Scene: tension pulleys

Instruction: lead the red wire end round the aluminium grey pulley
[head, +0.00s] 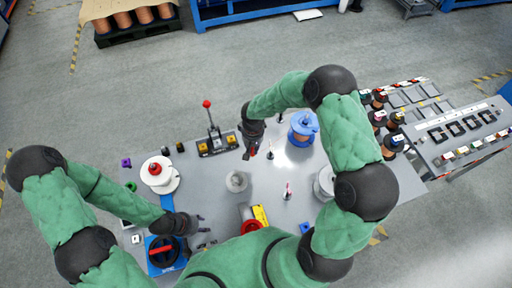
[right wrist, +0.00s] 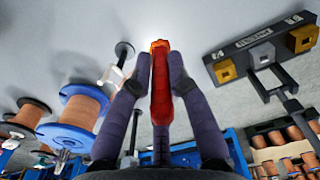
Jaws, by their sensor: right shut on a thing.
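My right gripper (head: 254,151) is at the table's upper middle, above and right of a grey pulley (head: 236,181). In the right wrist view its two fingers (right wrist: 159,75) are shut on a red piece with an orange tip, the red wire end (right wrist: 160,85). The grey pulley stands apart from the gripper. I cannot make out a wire running from the red end. My left gripper (head: 207,230) is low at the left, beside a blue box with a red handle (head: 162,250). Its fingers look spread and empty.
A white spool with a red knob (head: 158,174) stands left, and a blue spool (head: 303,127) upper right. A lever with a red knob (head: 208,104) rises at the back. A small peg (head: 287,190) and a pale pulley (head: 324,182) stand right of the grey pulley.

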